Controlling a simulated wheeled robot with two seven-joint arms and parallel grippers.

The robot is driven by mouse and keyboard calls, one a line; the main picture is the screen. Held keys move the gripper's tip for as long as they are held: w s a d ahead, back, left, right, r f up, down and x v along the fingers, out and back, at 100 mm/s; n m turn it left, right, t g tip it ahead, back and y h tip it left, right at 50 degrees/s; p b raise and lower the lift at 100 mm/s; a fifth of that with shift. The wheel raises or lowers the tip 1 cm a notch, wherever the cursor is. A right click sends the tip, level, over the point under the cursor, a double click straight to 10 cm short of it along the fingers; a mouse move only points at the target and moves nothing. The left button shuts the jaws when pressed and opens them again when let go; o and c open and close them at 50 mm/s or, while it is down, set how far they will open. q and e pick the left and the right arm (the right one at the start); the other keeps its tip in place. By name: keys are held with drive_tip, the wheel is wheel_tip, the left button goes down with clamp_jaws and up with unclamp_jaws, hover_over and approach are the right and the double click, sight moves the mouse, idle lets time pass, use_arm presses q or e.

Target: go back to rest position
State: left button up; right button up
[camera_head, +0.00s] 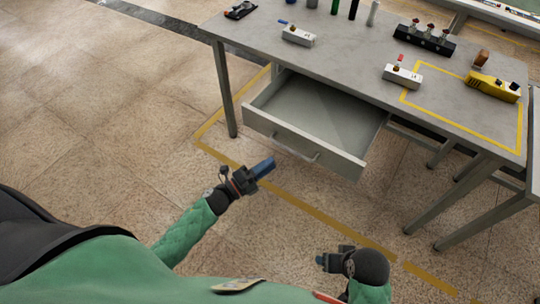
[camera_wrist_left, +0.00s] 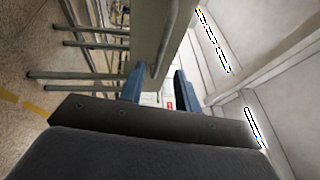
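My left gripper (camera_head: 265,167) is in front of the open drawer, a little to the left of its handle in the head view. In the left wrist view its two blue fingers (camera_wrist_left: 158,85) stand apart with nothing between them. My right gripper (camera_head: 321,260) is low in the head view, near my body, over the floor. Only a small part of its blue fingers shows, so its opening cannot be told. I see nothing held in it.
The grey table (camera_head: 345,45) has its drawer (camera_head: 290,142) pulled out and empty. White boxes (camera_head: 298,36), a yellow device (camera_head: 492,87) and a black rack (camera_head: 426,39) stand on top. Table legs are at the right. The floor (camera_head: 90,130) to the left is clear.

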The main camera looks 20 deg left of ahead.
drive_tip(key=shift+r, duration=0.2)
drive_tip(key=shift+f, duration=0.1)
use_arm(q)
drive_tip(key=w+a+f+n+t+y, duration=0.1)
drive_tip(key=w+a+f+n+y, duration=0.3)
drive_tip(key=a+n+y, duration=0.55)
drive_tip(key=s+a+f+n+g+y, duration=0.35)
drive_tip(key=n+g+y, duration=0.2)
drive_tip(key=n, duration=0.45)
drive_tip(key=s+d+r+n+g+h, duration=0.1)
drive_tip(key=s+d+g, duration=0.1)
drive_tip(key=s+d, duration=0.2)
drive_tip(key=s+d+r+n+g+h+p, duration=0.1)
drive_tip(key=s+d, duration=0.4)
drive_tip(key=s, duration=0.6)
drive_tip(key=s+d+r+n+g+h+p, duration=0.1)
drive_tip(key=s+d+r+n+g, duration=0.1)
drive_tip(key=s, duration=0.5)
drive_tip(key=shift+s+d+r+n+g+h, duration=0.35)
drive_tip(key=shift+d+n+g, duration=0.2)
drive_tip(key=shift+d+g, duration=0.95)
use_arm(e)
drive_tip(key=shift+s+d+r+g+h, duration=0.2)
drive_tip(key=shift+s+d+r, duration=0.1)
drive_tip(key=shift+d+r, duration=0.4)
drive_tip(key=shift+s+d+r+g+h, duration=0.1)
drive_tip(key=shift+s+d+r+h, duration=0.15)
drive_tip(key=shift+d+r, duration=0.4)
